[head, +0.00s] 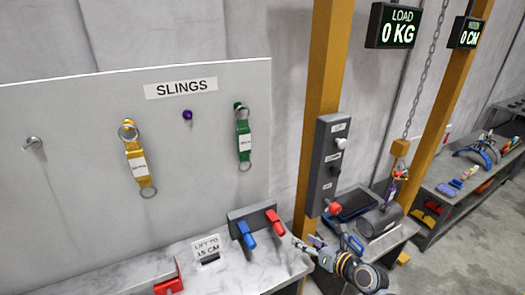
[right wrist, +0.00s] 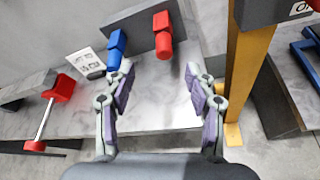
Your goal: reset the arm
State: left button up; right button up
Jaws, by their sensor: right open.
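My right gripper (head: 308,246) reaches in from the lower right in the head view, beside the bench's right end. In the right wrist view its two fingers (right wrist: 158,78) are spread wide with nothing between them. A blue handle (head: 246,235) and a red handle (head: 274,223) sit on a dark block (head: 252,217) on the bench, just left of the gripper. Both also show past the fingertips in the right wrist view, blue (right wrist: 116,50) and red (right wrist: 162,36). My left gripper is in neither view.
A yellow sling (head: 136,165) and a green sling (head: 243,140) hang on the board (head: 80,190). A control box (head: 325,165) is on a yellow post (head: 322,60). A chain (head: 425,75) hangs above a grey barrel (head: 381,220). The LOAD display (head: 398,26) reads 0 KG.

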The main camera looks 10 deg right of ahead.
jog(key=d+r+m+t+h, duration=0.2)
jog(key=r+m+t+h, duration=0.15)
jog(key=r+m, duration=0.35)
jog(key=d+r+m+t+h, duration=0.2)
jog(key=d+r+m+t, duration=0.1)
jog(key=r+m+t, duration=0.3)
jog(key=s+d+f+m+g+h, duration=0.2)
jog(key=s+d+m+g+h, duration=0.45)
jog(key=m, duration=0.75)
jog(key=s+f+m+g, duration=0.7)
jog(key=s+f, duration=0.1)
jog(key=f, duration=0.3)
jog(key=s+a+f+m+g+y, duration=0.2)
jog(key=s+a+f+g+y, duration=0.3)
jog(key=s+a, duration=0.4)
jog(key=s+d+f, duration=0.1)
jog(key=d+f, duration=0.1)
jog(key=f, duration=1)
jog(key=d+f, duration=0.2)
jog(key=f, duration=1)
jog(key=s+d+f+g+b, duration=0.1)
jog(key=s+f, duration=1.8)
jog(key=s, duration=0.1)
jog(key=shift+s+d+f+g, duration=0.15)
jog(key=shift+d+f+g, duration=0.1)
jog(key=shift+g, duration=0.15)
